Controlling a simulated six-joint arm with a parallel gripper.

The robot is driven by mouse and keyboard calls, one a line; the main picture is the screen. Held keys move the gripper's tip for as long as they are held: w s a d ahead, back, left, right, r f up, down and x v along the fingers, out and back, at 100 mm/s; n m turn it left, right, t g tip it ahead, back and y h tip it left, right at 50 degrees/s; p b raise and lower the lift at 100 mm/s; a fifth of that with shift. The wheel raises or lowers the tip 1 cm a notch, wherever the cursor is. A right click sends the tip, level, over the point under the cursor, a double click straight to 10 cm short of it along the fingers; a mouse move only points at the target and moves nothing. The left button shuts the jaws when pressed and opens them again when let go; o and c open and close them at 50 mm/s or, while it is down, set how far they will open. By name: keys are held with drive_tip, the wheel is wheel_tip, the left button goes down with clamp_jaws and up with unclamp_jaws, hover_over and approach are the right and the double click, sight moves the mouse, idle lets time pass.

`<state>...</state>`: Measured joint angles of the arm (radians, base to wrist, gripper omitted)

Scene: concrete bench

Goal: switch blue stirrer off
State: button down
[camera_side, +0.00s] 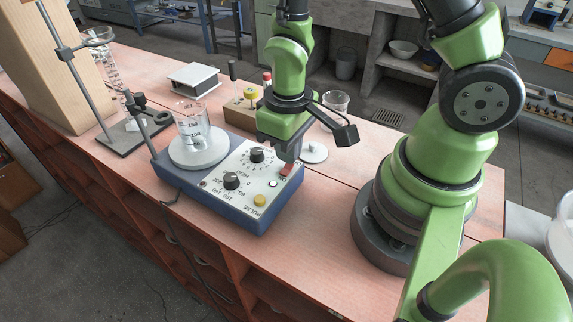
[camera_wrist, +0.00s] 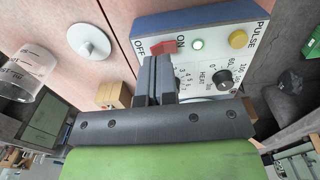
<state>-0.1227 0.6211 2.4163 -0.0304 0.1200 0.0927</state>
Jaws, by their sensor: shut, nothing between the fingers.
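The blue stirrer (camera_side: 262,218) stands on the bench with a white round plate and a white front panel. Its red switch (camera_side: 286,170) also shows in the wrist view (camera_wrist: 163,47), between the OFF and ON labels. A green light (camera_side: 272,184) is lit beside the switch, and it glows in the wrist view too (camera_wrist: 197,44). My gripper (camera_side: 290,150) is shut and empty, with its fingertips (camera_wrist: 155,62) right by the switch. I cannot tell whether they touch it. The fingers hide part of the switch and panel.
A glass beaker (camera_side: 192,125) stands on the stirrer's plate. Panel knobs (camera_side: 231,181) and a yellow PULSE button (camera_side: 260,200) are close by. A wooden block with knobs (camera_side: 243,112), a white disc (camera_side: 314,152) and another beaker (camera_side: 336,102) stand behind. A clamp stand (camera_side: 125,135) is at left.

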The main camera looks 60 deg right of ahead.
sight(288, 166)
drive_tip(key=shift+f, duration=1)
idle(0.3)
drive_tip(key=shift+r, duration=3.55)
drive_tip(key=shift+r, duration=0.25)
drive_tip(key=s+r+m+t+y, duration=0.1)
drive_tip(key=s+r+m+t, duration=0.1)
drive_tip(key=r, duration=0.6)
drive_tip(key=s+r+m+t+y, duration=0.1)
drive_tip(key=s+r+m+t, duration=0.1)
drive_tip(key=s+r+t, duration=0.3)
wheel_tip(288, 166, up, 4)
drive_tip(key=shift+r, duration=0.2)
